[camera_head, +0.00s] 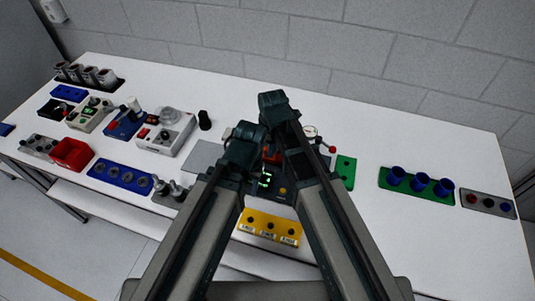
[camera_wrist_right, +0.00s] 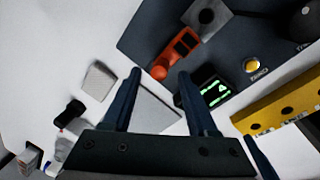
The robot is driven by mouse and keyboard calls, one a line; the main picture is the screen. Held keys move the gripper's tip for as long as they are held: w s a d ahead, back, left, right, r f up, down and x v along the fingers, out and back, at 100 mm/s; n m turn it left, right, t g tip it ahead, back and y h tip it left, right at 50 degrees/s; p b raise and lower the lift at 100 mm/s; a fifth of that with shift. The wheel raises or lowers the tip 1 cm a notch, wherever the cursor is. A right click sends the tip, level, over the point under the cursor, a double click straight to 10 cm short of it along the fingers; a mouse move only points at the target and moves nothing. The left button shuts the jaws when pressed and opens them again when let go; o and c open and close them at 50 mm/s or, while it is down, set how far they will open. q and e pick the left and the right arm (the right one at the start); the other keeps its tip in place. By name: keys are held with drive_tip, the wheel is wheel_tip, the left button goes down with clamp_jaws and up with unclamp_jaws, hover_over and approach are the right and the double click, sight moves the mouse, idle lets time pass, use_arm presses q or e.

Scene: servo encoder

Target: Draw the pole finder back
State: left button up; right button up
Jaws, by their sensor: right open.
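A dark station panel (camera_wrist_right: 150,35) carries an orange-red piece (camera_wrist_right: 180,48) with a rounded end, a green-lit display (camera_wrist_right: 213,90) and a yellow button (camera_wrist_right: 251,65). I cannot tell for sure which part is the pole finder. My right gripper (camera_wrist_right: 159,73) is open, with nothing between its fingers. Its fingertips appear just below the orange-red piece in the wrist view, with the display beside the right finger. In the head view my right gripper (camera_head: 272,99) and left gripper (camera_head: 244,147) are close together and hide much of the panel. The left gripper's jaws are unclear.
A yellow button block (camera_head: 269,228) lies in front of the panel and a green block (camera_head: 345,172) to its right. A green holder with blue cups (camera_head: 417,184) stands farther right. A grey plate (camera_head: 205,156) and several devices fill the left.

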drive_tip(key=shift+w+f+b, duration=0.15)
drive_tip(key=shift+f+b, duration=0.25)
drive_tip(key=shift+f, duration=0.5)
drive_tip(key=shift+r, duration=0.1)
clamp_jaws()
idle(0.7)
